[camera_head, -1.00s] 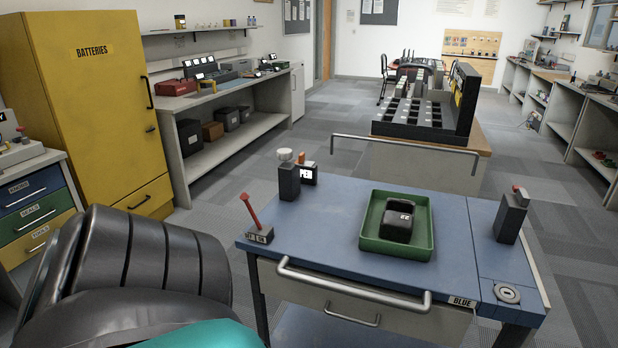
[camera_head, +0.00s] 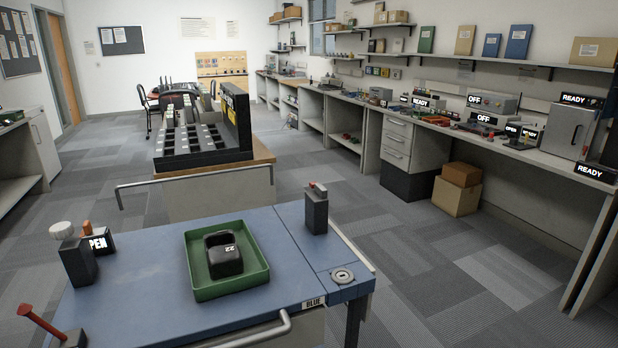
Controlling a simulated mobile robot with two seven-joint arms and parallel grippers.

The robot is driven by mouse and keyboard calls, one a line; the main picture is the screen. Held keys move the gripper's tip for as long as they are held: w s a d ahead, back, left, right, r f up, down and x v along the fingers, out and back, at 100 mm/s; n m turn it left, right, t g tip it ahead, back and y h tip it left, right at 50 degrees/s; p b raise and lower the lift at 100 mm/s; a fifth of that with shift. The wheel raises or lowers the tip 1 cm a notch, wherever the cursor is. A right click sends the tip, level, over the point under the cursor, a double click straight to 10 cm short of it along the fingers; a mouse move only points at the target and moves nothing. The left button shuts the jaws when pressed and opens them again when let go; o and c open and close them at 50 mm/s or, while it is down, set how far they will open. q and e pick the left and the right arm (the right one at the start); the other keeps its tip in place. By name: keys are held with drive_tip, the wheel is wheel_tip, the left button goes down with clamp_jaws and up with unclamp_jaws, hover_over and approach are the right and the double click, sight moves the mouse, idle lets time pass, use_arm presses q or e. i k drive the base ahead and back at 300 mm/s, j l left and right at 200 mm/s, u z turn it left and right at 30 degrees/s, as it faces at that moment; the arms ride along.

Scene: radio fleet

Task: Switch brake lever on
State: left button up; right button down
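A red lever (camera_head: 42,325) with a dark base (camera_head: 72,340) stands at the front left corner of a blue-topped cart (camera_head: 160,300), cut by the bottom of the picture. It leans to the left. I cannot tell from its base whether it is on or off. A dark post with a white knob (camera_head: 75,255) and a small block reading partly "PEN" (camera_head: 98,243) stand behind it. Another dark post with a small red part on top (camera_head: 316,208) stands at the cart's far right. Neither of my grippers is in view.
A long workbench (camera_head: 455,135) lines the right wall. The grey floor (camera_head: 470,265) on the right is clear.

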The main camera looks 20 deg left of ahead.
sight(24, 309)
drive_tip(key=k+j, duration=0.15)
drive_tip(key=j, duration=0.5)
drive_tip(key=k+j, duration=0.1)
drive_tip(key=j, duration=0.55)
drive_tip(key=k+j, duration=0.15)
drive_tip(key=j, duration=0.5)
drive_tip(key=k+j, duration=0.15)
drive_tip(key=j, duration=0.5)
drive_tip(key=k+j, duration=0.15)
drive_tip(key=j, duration=0.5)
drive_tip(key=k+j, duration=0.1)
drive_tip(key=j, duration=0.55)
drive_tip(key=k+j, duration=0.15)
drive_tip(key=j, duration=0.5)
drive_tip(key=k+j, duration=0.15)
drive_tip(key=j, duration=0.45)
